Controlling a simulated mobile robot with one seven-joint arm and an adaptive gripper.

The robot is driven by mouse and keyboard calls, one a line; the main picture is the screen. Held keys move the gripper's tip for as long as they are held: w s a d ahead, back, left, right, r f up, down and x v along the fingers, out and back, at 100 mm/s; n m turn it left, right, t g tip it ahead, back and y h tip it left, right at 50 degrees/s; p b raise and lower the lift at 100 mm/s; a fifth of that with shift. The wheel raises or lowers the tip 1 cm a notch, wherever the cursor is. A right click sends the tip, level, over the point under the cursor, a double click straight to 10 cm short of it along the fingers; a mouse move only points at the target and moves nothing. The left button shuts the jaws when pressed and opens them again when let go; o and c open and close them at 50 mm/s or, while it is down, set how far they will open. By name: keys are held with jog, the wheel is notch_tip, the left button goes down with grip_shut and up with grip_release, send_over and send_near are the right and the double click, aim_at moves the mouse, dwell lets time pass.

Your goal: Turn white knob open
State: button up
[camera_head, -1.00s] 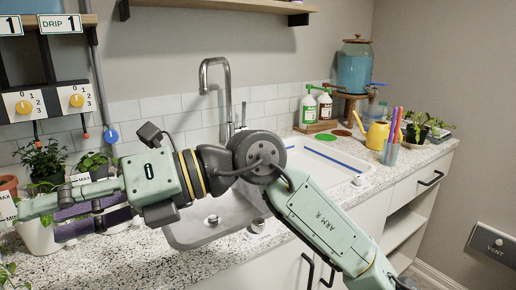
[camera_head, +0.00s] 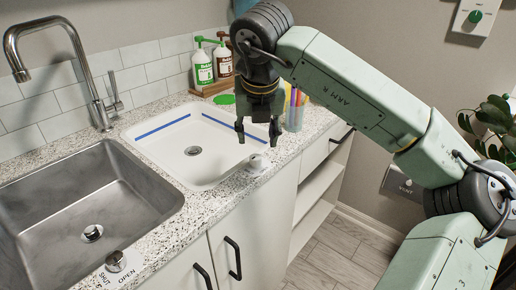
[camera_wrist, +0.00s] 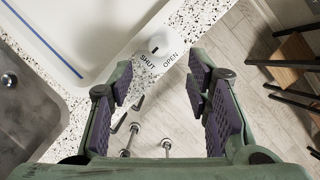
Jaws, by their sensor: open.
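The white knob (camera_head: 256,163) sits on the speckled counter at the front right corner of the white basin (camera_head: 165,140). In the wrist view, the knob (camera_wrist: 155,45) is pale against the white counter, with a small dark mark and the words SHUT and OPEN printed beside it. Which word the mark points to is hard to tell. My gripper (camera_head: 257,132) points down above the knob, open and empty, apart from it. In the wrist view, my gripper's (camera_wrist: 160,78) fingers stand either side below the knob, and nothing is between them.
A steel sink (camera_head: 60,215) with its own metal knob (camera_head: 116,260) lies to the left. A faucet (camera_head: 70,60), soap bottles (camera_head: 202,68) and a cup of pens (camera_head: 294,118) stand behind. Cabinet handles (camera_head: 234,258) stick out below the counter edge.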

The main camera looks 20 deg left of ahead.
aim_at(255, 157)
jog(key=p+x, duration=0.1)
jog(key=x, duration=0.7)
jog(key=shift+a+f, duration=0.15)
jog(key=shift+f, duration=0.1)
jog(key=shift+c, duration=0.5)
grip_shut()
